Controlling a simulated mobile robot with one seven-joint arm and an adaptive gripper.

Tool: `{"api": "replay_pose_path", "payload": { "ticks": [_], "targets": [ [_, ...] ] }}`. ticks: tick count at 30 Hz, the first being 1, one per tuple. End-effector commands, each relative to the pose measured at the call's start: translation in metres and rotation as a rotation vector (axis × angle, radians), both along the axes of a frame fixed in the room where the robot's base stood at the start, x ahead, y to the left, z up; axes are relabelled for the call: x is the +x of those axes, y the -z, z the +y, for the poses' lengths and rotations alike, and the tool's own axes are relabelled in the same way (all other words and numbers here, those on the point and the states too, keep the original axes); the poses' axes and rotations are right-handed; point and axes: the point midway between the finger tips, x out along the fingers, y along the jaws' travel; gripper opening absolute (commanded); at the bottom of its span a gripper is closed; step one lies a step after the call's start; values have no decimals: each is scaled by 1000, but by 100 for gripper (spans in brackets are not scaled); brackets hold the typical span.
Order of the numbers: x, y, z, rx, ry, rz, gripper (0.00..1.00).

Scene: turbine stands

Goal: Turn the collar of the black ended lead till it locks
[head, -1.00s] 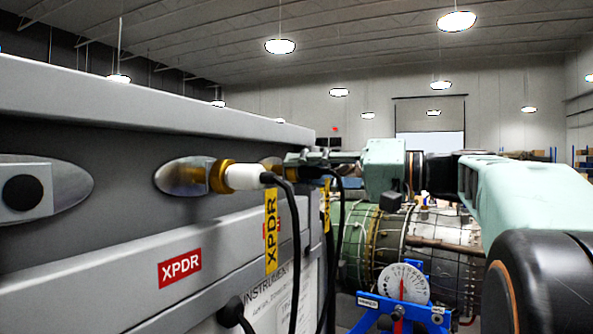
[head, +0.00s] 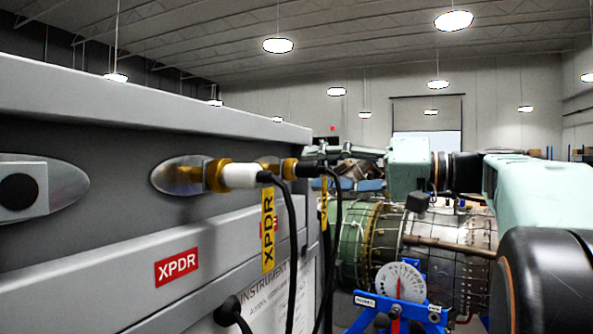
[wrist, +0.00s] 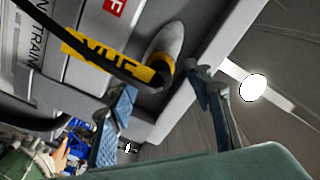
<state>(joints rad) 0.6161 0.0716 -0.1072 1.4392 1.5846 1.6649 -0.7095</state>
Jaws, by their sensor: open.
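The black ended lead (head: 303,169) is at the far socket of the grey panel in the head view, with its gold collar (head: 288,168) against the panel side. Its cable hangs down. In the wrist view the gold collar (wrist: 166,67) sits at an oval plate, and the black end (wrist: 154,81) shows beside it. My gripper (head: 320,153) is just right of the black end in the head view. In the wrist view my gripper (wrist: 165,88) is open, its fingers apart on either side of the lead's end, with nothing held. Whether the collar is locked cannot be told.
A white ended lead (head: 241,175) is in the nearer socket, with a yellow XPDR tag (head: 268,230). Another yellow tag (head: 324,203) hangs by the black ended lead. A turbine (head: 440,240) and a blue stand with a dial (head: 400,283) stand behind, to the right.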

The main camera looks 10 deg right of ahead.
Motion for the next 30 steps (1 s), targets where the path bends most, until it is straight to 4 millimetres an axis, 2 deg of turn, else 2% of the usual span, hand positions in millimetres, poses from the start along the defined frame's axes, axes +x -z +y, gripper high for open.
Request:
{"api": "replay_pose_path", "payload": {
  "ticks": [1,6,12,30],
  "targets": [
    [-7,0,-11,0,6,0,47],
    [-27,1,-40,0,4,1,47],
    [-43,0,-60,-1,2,0,47],
    [-46,0,-64,-1,1,3,47]
  ]
}}
